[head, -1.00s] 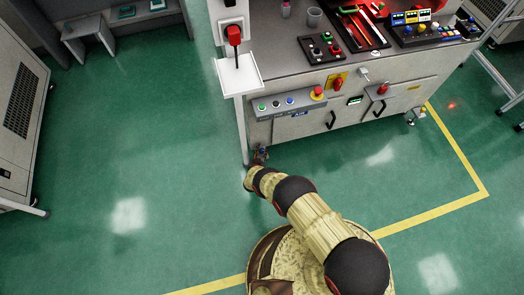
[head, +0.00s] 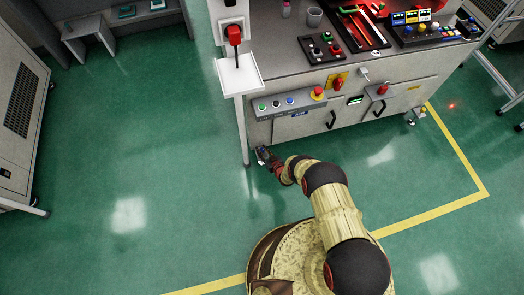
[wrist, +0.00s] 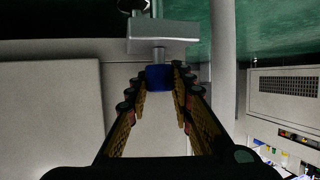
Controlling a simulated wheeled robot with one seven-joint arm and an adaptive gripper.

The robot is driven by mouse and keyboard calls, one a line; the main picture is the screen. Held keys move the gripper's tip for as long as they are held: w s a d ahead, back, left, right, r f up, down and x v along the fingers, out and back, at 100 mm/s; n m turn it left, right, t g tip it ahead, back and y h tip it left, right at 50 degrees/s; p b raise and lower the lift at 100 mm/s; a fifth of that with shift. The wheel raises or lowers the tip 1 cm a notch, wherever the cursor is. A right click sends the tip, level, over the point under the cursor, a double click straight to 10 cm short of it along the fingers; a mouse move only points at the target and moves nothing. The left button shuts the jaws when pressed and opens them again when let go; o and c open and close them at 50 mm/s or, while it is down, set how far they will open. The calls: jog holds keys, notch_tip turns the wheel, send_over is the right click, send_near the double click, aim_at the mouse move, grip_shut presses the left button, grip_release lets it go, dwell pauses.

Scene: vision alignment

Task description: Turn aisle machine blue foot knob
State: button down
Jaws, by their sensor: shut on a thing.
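The blue foot knob (wrist: 159,77) is in the upper middle of the wrist view, joined by a short metal stem to a pale bracket (wrist: 163,38). My gripper (wrist: 161,86) has its two fingers closed on the knob from both sides. In the head view my gripper (head: 265,155) is low by the front left corner of the aisle machine (head: 290,127), near the floor. The knob is too small and covered there to make out clearly.
A white tray (head: 250,84) on a post stands just above and left of my gripper. Green floor (head: 150,150) is open to the left.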

jog(key=shift+n+g+y, duration=0.9)
jog(key=shift+n+y, duration=0.2)
jog(key=shift+n, duration=0.1)
jog(key=c, duration=1.8)
grip_release()
jog(key=v, duration=1.2)
jog(key=shift+w+d, duration=0.1)
jog(key=shift+w, duration=0.05)
jog(key=shift+f, duration=0.1)
